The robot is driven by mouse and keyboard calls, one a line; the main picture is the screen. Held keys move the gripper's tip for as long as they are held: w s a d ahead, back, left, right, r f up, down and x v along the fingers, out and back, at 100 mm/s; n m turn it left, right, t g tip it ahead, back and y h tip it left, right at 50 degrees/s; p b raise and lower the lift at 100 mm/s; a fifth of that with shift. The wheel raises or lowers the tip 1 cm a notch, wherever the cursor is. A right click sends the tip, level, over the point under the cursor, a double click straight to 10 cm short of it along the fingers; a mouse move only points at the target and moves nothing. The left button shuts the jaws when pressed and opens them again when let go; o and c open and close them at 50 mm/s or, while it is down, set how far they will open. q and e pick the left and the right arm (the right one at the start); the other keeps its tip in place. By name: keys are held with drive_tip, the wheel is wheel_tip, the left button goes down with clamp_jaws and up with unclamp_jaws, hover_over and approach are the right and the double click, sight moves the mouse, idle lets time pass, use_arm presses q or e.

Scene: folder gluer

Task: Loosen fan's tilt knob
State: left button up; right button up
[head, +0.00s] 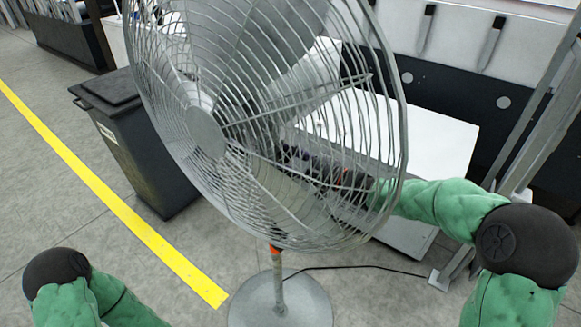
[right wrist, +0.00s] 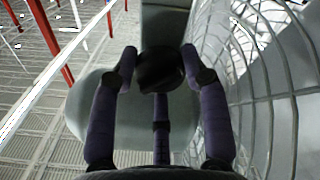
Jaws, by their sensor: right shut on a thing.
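The grey pedestal fan (head: 205,130) fills the middle of the head view, its wire cage facing me and tilted. Its round base (head: 280,308) stands on the floor. The dark tilt knob (right wrist: 160,72) shows in the right wrist view, beside the fan's grey housing (right wrist: 165,20). My right gripper (right wrist: 160,58) is shut on the knob, with dark purple fingers on both sides of it. In the head view my right gripper (head: 288,153) is behind the cage and partly hidden by its wires. Only part of my left arm shows at the lower left; its gripper is out of view.
The cage wires (right wrist: 265,80) run close along the right of my right gripper. A dark bin (head: 140,150) stands left of the fan. A white table (head: 440,140) is behind it. A black cable (head: 350,268) lies on the floor. Left floor is clear around the yellow line (head: 120,210).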

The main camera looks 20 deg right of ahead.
drive_tip(key=n+b, duration=0.5)
drive_tip(key=shift+f+b, duration=0.3)
drive_tip(key=shift+f, duration=0.1)
drive_tip(key=shift+n+b, duration=0.9)
drive_tip(key=shift+n, duration=0.3)
drive_tip(key=shift+r+n+b, duration=0.2)
drive_tip(key=shift+n+b, duration=0.3)
drive_tip(key=shift+n, duration=0.2)
drive_tip(key=o, duration=1.1)
drive_tip(key=shift+w+d, duration=0.1)
drive_tip(key=shift+o, duration=0.2)
drive_tip(key=shift+r, duration=0.15)
